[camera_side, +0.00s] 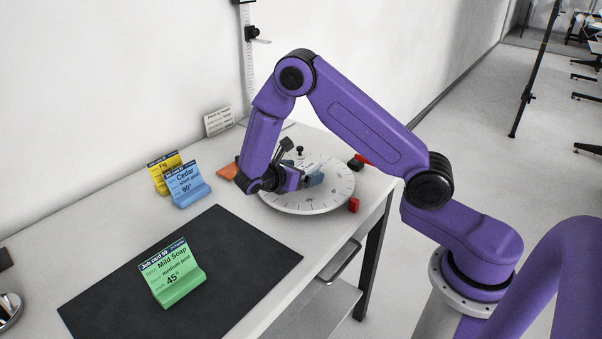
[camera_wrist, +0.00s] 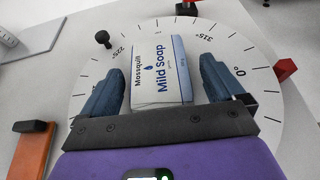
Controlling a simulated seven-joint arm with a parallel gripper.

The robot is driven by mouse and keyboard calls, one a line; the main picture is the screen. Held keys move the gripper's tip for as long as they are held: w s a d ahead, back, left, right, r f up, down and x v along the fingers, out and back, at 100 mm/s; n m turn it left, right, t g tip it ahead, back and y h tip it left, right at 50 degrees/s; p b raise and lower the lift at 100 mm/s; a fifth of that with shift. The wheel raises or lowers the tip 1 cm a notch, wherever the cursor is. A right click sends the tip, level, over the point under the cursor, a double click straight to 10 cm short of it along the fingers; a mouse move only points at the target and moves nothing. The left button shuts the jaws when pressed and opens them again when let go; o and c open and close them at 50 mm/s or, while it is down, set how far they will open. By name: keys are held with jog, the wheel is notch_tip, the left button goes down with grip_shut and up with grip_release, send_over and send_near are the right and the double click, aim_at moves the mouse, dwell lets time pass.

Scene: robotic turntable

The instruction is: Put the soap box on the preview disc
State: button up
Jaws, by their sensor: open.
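The soap box (camera_wrist: 160,72) is white with blue lettering reading "Mild Soap" and lies on a white round disc (camera_wrist: 262,125) with degree marks. My gripper (camera_wrist: 167,78) is open, with one blue finger on each side of the box and a visible gap on both sides. In the side view the disc (camera_side: 333,192) sits at the far right end of the table, with my gripper (camera_side: 308,178) low over it. The box is mostly hidden there by my gripper. I cannot tell whether this disc is the preview disc.
A green card (camera_side: 175,275) reading "Mild Soap 45°" stands on a black mat (camera_side: 225,265). Blue (camera_side: 187,185) and yellow (camera_side: 163,172) cards stand behind it. A black knob (camera_wrist: 102,38) and a red block (camera_wrist: 286,68) are by the disc. An orange piece (camera_wrist: 30,150) lies left.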

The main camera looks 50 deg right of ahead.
jog(key=v, duration=1.2)
jog(key=s+a+r+m+y, duration=0.1)
jog(key=s+y, duration=0.6)
jog(key=s, duration=0.8)
jog(key=s+a+r+m+y, duration=0.1)
jog(key=s+r+m+y, duration=0.3)
jog(key=s, duration=1.1)
jog(key=r+y, duration=0.1)
jog(key=y, duration=0.1)
jog(key=shift+a+y, duration=0.2)
jog(key=shift+y, duration=0.2)
